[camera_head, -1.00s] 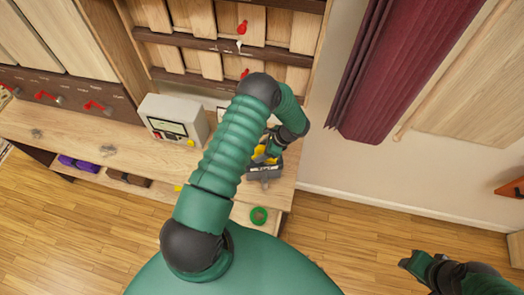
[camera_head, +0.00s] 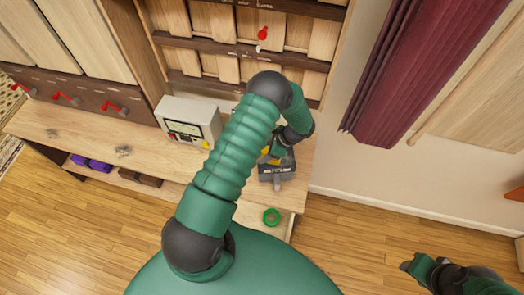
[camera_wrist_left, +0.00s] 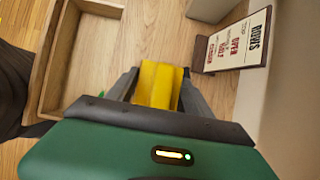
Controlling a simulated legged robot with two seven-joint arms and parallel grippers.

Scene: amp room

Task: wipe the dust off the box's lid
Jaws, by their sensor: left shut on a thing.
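My left gripper (camera_wrist_left: 158,88) is shut on a yellow block (camera_wrist_left: 158,80) and holds it over the wooden bench top.
An open wooden drawer (camera_wrist_left: 78,50) juts from the bench; a green ring (camera_head: 271,216) lies there in the head view. A printed sign (camera_wrist_left: 235,45) leans by the wall. Grey clumps (camera_head: 123,150) lie on the bench. Red handles (camera_head: 263,33) are on the cabinets. A maroon curtain (camera_head: 420,75) hangs right.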

